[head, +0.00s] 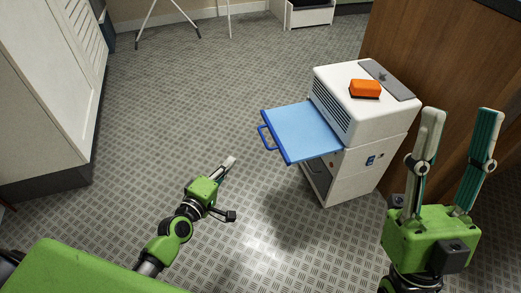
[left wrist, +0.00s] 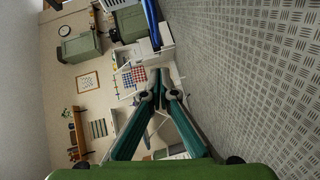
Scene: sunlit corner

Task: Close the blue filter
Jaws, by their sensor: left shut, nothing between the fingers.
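The blue filter (head: 300,130) is a flat panel that sticks out to the left from the side of a white box-shaped unit (head: 352,97). A blue handle (head: 265,138) is on its outer left edge. My left gripper (head: 230,162) is shut and empty, to the lower left of the handle and apart from it. In the left wrist view its fingers (left wrist: 161,73) meet at the tips, and a blue strip (left wrist: 152,24), probably the filter, shows above them. My right gripper (head: 462,112) is open and empty, to the right of the unit.
An orange block (head: 365,88) rests on top of the unit. A wooden counter (head: 440,60) stands behind it on the right. A white cabinet (head: 45,90) is at the left. The grey patterned floor (head: 200,90) between them is clear.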

